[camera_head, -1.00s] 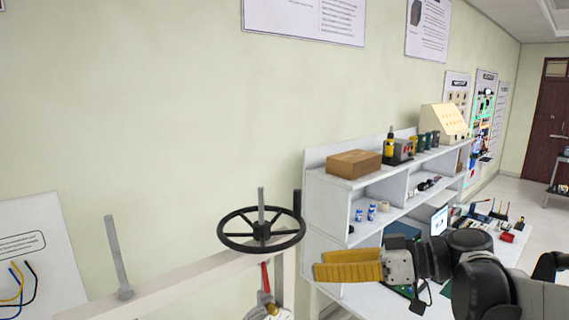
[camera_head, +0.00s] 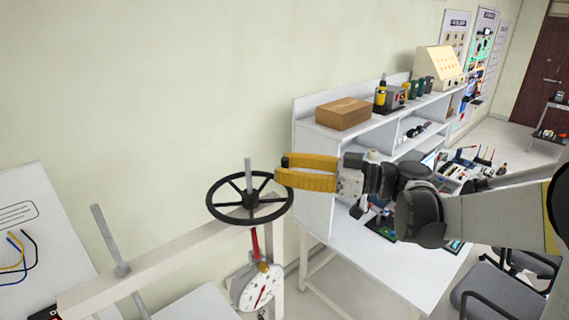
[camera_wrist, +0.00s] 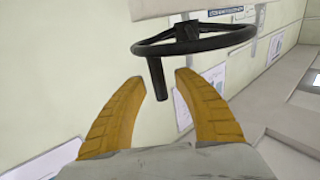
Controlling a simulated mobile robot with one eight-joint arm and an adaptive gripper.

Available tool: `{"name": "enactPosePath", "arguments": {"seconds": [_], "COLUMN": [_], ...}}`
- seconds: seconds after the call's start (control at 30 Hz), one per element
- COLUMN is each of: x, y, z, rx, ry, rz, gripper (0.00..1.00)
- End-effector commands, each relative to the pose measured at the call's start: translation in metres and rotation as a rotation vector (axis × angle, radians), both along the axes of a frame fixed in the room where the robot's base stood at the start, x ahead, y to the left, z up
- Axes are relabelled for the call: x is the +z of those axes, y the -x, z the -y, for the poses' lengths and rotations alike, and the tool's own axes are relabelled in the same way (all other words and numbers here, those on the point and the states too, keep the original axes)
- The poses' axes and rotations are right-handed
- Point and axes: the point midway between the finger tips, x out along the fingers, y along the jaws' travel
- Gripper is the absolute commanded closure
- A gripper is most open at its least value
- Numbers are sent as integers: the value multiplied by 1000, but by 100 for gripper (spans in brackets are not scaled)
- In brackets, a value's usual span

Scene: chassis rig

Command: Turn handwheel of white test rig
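The black handwheel (camera_head: 249,219) lies flat on top of the white test rig (camera_head: 190,240), with a grey rod standing up through its hub. In the wrist view the handwheel (camera_wrist: 205,44) is at the top, its dark handle (camera_wrist: 157,82) pointing down in the picture. My gripper (camera_head: 280,168) has yellow fingers and is open at the right edge of the wheel. In the wrist view my gripper (camera_wrist: 160,80) has its fingertips on either side of the handle's end, with gaps visible. In the head view the fingers hide the handle.
A round dial gauge (camera_head: 257,288) hangs under the wheel on a red link. A grey rod (camera_head: 108,238) stands at the left of the rig's beam. A white shelved workbench (camera_head: 345,218) stands behind my gripper, with a cardboard box (camera_head: 343,114) on top.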

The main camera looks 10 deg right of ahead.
Motion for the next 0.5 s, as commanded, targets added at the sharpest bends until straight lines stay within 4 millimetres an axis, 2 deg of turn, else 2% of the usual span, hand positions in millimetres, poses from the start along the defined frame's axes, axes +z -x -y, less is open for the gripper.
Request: {"name": "enactPosePath", "arguments": {"seconds": [0.33,0.37,0.4,0.47,0.5], "x": [0,0,0,0,0], "y": [-2,-2,-2,-2,-2], "z": [-5,-5,-5,-5,-5], "rx": [-1,-1,-1,-1,-1], "ry": [0,0,0,0,0], "rz": [0,0,0,0,0], "gripper": [62,70,82,100,100]}}
